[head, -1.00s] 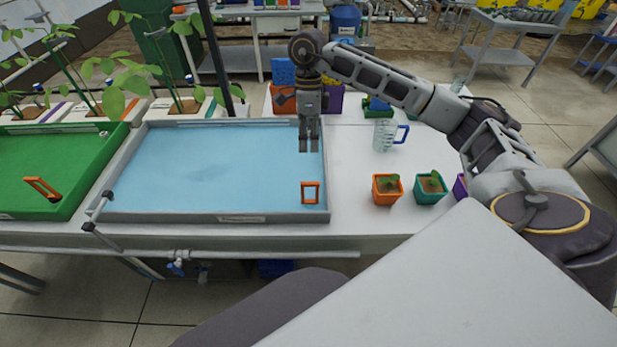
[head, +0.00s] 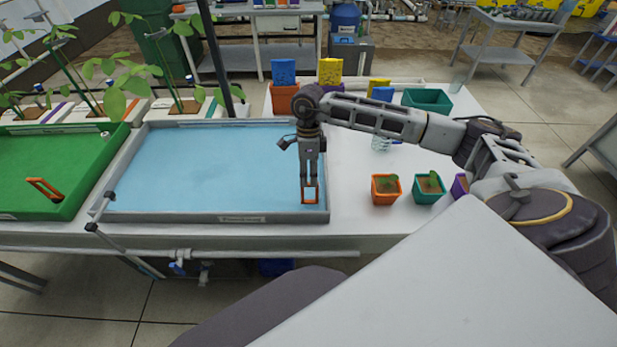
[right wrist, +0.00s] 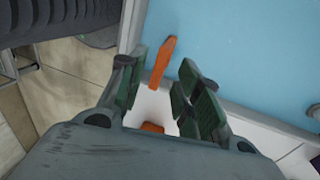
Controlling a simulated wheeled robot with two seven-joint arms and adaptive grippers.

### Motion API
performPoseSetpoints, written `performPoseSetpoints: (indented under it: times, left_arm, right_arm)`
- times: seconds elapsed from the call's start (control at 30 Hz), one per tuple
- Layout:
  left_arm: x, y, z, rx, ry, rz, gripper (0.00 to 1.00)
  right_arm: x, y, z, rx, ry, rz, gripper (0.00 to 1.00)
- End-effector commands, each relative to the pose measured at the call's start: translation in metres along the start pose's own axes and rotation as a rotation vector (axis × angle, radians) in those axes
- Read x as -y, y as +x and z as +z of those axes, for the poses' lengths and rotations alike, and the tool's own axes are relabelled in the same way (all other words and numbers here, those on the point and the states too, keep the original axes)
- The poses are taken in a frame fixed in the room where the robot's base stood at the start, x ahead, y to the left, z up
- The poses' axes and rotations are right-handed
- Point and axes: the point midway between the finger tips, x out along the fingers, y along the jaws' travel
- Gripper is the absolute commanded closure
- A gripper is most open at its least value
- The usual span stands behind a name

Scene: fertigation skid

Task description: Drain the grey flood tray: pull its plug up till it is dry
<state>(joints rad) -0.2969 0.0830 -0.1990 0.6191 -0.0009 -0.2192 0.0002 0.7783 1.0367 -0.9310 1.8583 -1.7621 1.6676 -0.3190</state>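The grey flood tray (head: 215,218) sits on the white bench, with blue water (head: 210,165) across its floor. My left gripper is not in view.
A green tray (head: 75,205) with its own orange handle (head: 43,189) lies left. Small potted seedlings (head: 386,188) stand right of the grey tray. A pipe (head: 250,254) runs along the bench front.

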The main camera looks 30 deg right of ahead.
Motion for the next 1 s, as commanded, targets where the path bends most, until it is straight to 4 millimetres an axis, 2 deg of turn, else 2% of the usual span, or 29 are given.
performPoseSetpoints:
  times: [0.2, 0.57, 0.83, 1.0]
  left_arm:
    - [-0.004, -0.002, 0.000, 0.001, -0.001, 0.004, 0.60]
    - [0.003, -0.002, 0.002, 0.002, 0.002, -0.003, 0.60]
    - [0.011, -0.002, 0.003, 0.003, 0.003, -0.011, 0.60]
    - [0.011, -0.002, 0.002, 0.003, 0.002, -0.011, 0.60]
  right_arm:
    - [0.000, 0.014, 0.000, 0.000, -0.001, 0.001, 0.66]
    - [0.000, 0.017, 0.000, 0.001, 0.000, 0.000, 0.66]
    - [0.000, 0.017, 0.000, 0.001, 0.000, 0.000, 1.00]
    - [0.000, 0.016, 0.000, 0.001, 0.000, 0.000, 1.00]
